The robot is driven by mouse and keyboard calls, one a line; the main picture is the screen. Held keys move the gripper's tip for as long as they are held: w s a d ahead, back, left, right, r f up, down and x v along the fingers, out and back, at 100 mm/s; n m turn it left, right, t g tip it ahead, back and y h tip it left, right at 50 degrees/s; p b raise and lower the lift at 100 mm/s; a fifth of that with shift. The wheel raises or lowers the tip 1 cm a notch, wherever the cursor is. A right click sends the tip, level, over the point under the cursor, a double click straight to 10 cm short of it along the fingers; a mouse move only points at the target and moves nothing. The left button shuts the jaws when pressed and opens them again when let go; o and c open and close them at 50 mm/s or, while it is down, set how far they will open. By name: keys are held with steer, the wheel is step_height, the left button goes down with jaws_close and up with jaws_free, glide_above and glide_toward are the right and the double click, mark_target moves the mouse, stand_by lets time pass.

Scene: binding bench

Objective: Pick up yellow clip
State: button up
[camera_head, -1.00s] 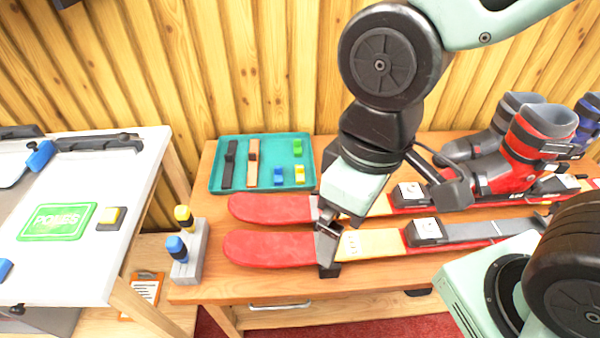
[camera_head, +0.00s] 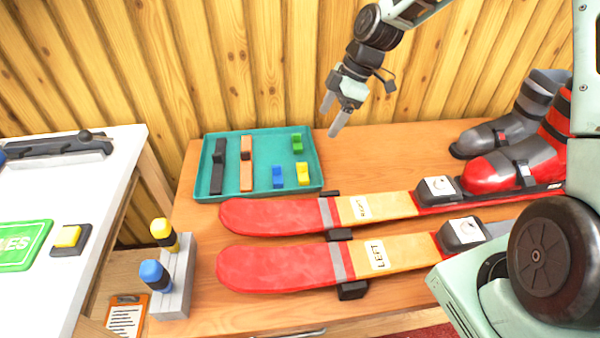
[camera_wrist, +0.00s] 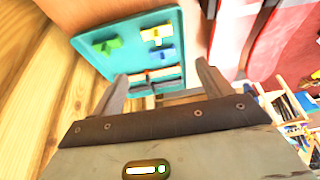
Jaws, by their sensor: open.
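The yellow clip (camera_head: 303,174) lies in the front right part of the teal tray (camera_head: 210,194), right of a blue clip (camera_head: 278,178) and in front of a green clip (camera_head: 297,143). In the wrist view the yellow clip (camera_wrist: 157,34) shows near the top, beyond my fingertips. My gripper (camera_head: 334,116) is open and empty, raised above the bench to the right of the tray's back corner. In the wrist view its two fingers (camera_wrist: 160,80) stand wide apart with the tray beyond them.
A black bar (camera_head: 217,168) and an orange bar (camera_head: 246,165) lie in the tray's left half. Two red skis (camera_head: 265,265) lie in front of it, with boots (camera_head: 510,160) at right. A grey holder with bottles (camera_head: 177,290) stands front left.

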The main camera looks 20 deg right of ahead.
glide_toward(304, 163)
steer(key=x, duration=0.5)
steer(key=shift+s+a+f, duration=0.15)
steer(key=shift+s+f, duration=0.05)
steer(key=shift+s, duration=0.05)
steer(key=shift+p+x, duration=0.4)
steer(key=shift+x, duration=2.25)
steer(key=shift+w, duration=0.2)
steer(key=c, duration=0.7)
